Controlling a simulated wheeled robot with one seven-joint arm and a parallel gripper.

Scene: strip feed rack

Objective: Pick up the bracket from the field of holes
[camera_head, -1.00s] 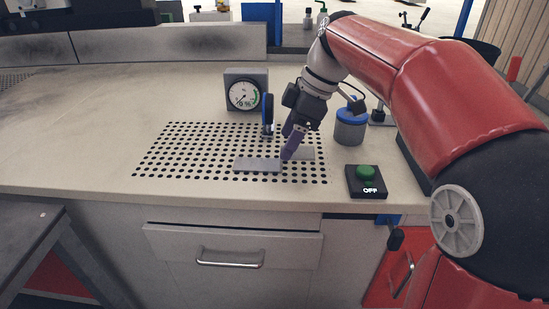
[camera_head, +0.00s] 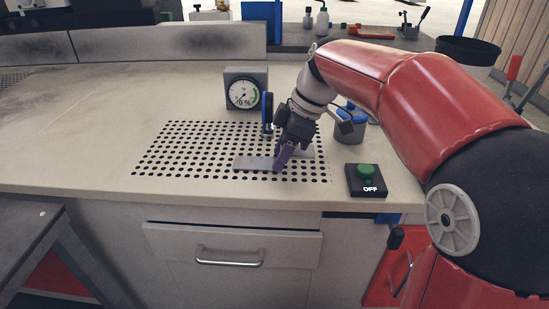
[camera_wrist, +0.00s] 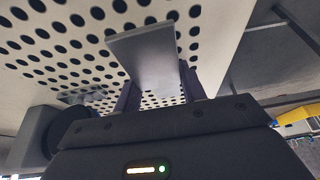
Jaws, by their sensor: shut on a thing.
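The bracket (camera_head: 253,163) is a flat grey metal plate over the field of holes (camera_head: 190,150), near its front edge. It also shows in the wrist view (camera_wrist: 148,48), reaching out from between the fingers. My gripper (camera_head: 281,162) points down at the plate's right end and is shut on it, one finger on each side. The fingers hide part of the plate. I cannot tell whether it touches the surface or is slightly lifted. A paler flat piece (camera_head: 306,153) shows just right of the fingers, partly hidden.
A dial gauge (camera_head: 244,92) stands behind the holes, with a dark upright part (camera_head: 267,112) beside it. A blue-lidded jar (camera_head: 349,126) stands behind right of my gripper. A black box with a green button (camera_head: 366,178), marked OFF, is at right. The bench left of the holes is clear.

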